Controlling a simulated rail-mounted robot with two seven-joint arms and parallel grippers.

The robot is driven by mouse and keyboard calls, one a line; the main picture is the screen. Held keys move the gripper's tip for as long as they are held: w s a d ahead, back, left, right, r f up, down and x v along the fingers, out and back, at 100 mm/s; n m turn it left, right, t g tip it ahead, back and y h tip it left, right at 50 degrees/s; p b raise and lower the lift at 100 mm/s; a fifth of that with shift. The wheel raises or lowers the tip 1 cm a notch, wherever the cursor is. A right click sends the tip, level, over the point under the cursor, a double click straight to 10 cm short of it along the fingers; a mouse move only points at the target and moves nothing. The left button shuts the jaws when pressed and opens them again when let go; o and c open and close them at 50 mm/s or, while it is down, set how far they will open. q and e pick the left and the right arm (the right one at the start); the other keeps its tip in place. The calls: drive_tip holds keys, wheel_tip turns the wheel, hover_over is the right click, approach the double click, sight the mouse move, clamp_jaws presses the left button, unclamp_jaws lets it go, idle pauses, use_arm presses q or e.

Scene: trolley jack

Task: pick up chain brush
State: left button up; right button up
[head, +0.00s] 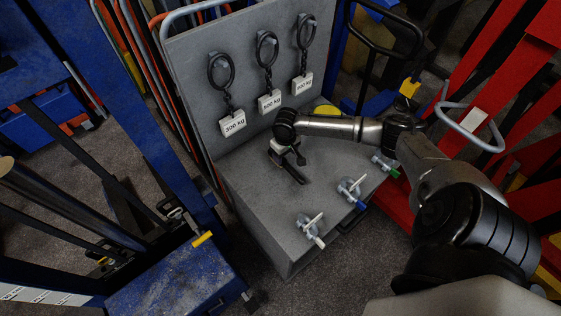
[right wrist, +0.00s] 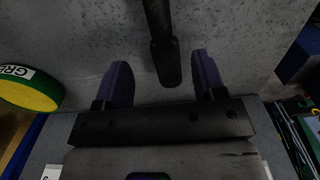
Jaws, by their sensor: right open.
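The chain brush shows in the head view as a dark, narrow thing (head: 293,175) lying on the grey bench top, partly hidden by my right gripper. In the right wrist view, its dark handle-like end (right wrist: 163,48) comes down from the top edge, between the two purple fingers and apart from both. My right gripper (head: 284,155) is just above the bench at the brush. It is open around the brush end, and its fingers also show in the right wrist view (right wrist: 161,70). My left gripper is not in view.
The bench top (head: 255,190) has a back panel with chains and weight tags (head: 269,101). A yellow-lidded tin (right wrist: 30,88) stands nearby. Shackle-like pieces with white (head: 310,229), blue (head: 352,190) and green (head: 385,166) parts sit along the front edge. Blue and red lifting frames flank the bench.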

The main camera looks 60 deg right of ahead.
sight(286, 165)
drive_tip(key=shift+w+a+f, duration=0.1)
drive_tip(key=shift+w+f, duration=0.1)
drive_tip(key=shift+f, duration=1)
drive_tip(key=shift+w+a+f, duration=0.1)
drive_tip(key=shift+w+f, duration=0.05)
drive_tip(key=shift+f, duration=1)
drive_tip(key=shift+d+f, duration=0.15)
drive_tip(key=shift+f, duration=0.35)
drive_tip(key=c, duration=0.6)
clamp_jaws()
drive_tip(key=shift+r, duration=0.1)
